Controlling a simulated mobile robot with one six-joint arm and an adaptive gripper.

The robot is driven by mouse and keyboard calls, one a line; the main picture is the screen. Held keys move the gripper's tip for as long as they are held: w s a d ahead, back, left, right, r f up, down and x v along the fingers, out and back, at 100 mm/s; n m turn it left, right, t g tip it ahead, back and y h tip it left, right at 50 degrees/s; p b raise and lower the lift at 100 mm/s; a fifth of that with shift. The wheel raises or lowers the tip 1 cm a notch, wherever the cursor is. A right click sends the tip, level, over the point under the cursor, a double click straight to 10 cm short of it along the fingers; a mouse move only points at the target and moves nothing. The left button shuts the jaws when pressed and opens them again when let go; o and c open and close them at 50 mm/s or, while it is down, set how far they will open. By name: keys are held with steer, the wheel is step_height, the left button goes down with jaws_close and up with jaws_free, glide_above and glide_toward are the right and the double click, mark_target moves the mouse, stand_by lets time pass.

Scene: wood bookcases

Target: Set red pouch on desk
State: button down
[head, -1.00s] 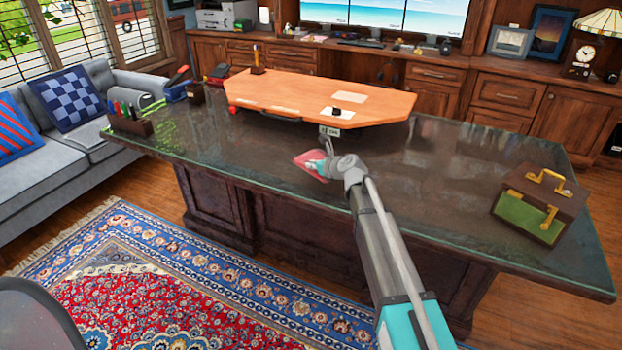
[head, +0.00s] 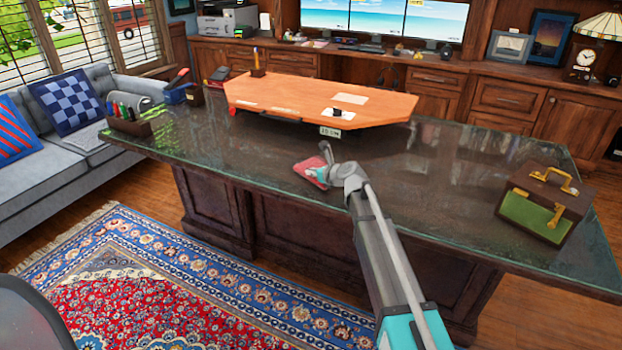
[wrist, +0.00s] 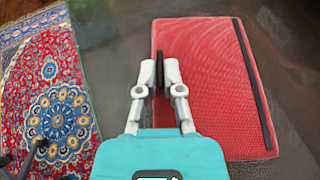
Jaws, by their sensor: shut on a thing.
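The red pouch (head: 309,170) is at my gripper, over the front part of the dark glass-topped desk (head: 420,190). In the wrist view the red pouch (wrist: 215,90) looks flat, with a dark strip along its right edge. My gripper (head: 326,176) is shut on the pouch's left edge; its fingertips (wrist: 160,75) pinch a dark strip there. In the head view the arm's end hides part of the pouch. I cannot tell whether the pouch touches the desk top or hangs just above it.
A wooden raised board (head: 320,98) stands at the back of the desk. A brown and green case (head: 543,203) stands at the right end, and a pen holder (head: 130,122) at the left end. The glass around the pouch is clear.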

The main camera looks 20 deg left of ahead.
steer(key=shift+f, duration=0.4)
steer(key=c, duration=0.8)
jaws_free()
steer(key=shift+r, duration=0.25)
steer(key=p+v, duration=0.4)
steer(key=v, duration=0.8)
steer(key=shift+s+f, duration=0.1)
steer(key=shift+f, duration=0.05)
steer(key=shift+d, duration=0.15)
